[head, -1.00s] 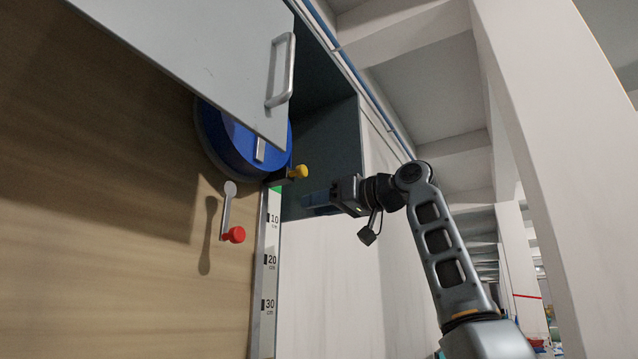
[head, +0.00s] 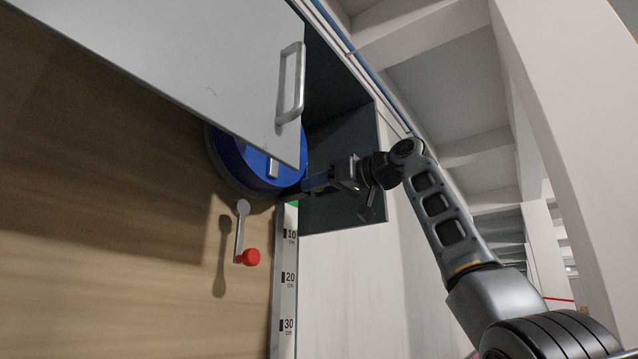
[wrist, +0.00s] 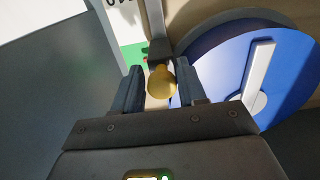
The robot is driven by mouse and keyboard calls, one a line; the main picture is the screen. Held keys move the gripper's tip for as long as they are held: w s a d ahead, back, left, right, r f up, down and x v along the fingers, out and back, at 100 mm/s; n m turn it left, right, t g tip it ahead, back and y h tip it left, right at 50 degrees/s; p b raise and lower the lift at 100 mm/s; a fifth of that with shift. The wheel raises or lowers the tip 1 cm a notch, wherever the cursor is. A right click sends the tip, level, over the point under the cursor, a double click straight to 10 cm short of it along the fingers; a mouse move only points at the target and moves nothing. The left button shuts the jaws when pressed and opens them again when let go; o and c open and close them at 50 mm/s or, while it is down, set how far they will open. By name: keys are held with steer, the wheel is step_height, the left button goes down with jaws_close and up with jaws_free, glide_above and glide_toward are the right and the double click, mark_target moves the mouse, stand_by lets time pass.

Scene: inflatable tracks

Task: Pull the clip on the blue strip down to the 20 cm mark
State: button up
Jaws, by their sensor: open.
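The clip (wrist: 160,50) is a dark block with a yellow knob (wrist: 160,82). It sits at the top of the scale, beside the blue drum (head: 238,165). In the wrist view the knob lies between the two fingers of my gripper (wrist: 156,88), which is open; I cannot tell whether either finger touches it. In the head view my gripper (head: 312,183) hides the knob. The 20 cm mark (head: 288,279) is on the white scale (head: 285,305), below the 10 mark and above the 30 mark. I cannot make out a separate blue strip.
A grey panel with a handle (head: 291,84) covers the drum's upper part. A crank with a red knob (head: 251,257) hangs left of the scale. A dark open cabinet (head: 345,150) is behind my gripper. The space right of the scale is clear.

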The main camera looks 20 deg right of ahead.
steer(key=shift+w+a, duration=0.1)
jaws_close()
stand_by(0.3)
